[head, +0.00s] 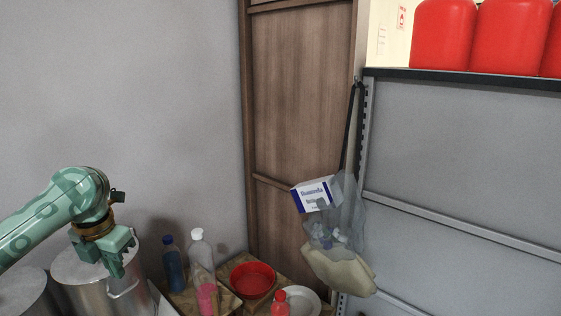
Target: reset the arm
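My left arm comes in from the left edge, bent at a green joint, and its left gripper (108,262) hangs fingers-down above the steel pot (75,270) at the lower left. Nothing shows held in it. The gap between its fingers is not clear from this angle. Whether it touches the pot cannot be told. My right arm and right gripper are out of view.
A bag (341,270) hangs by a shelf bearing red drums (443,35).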

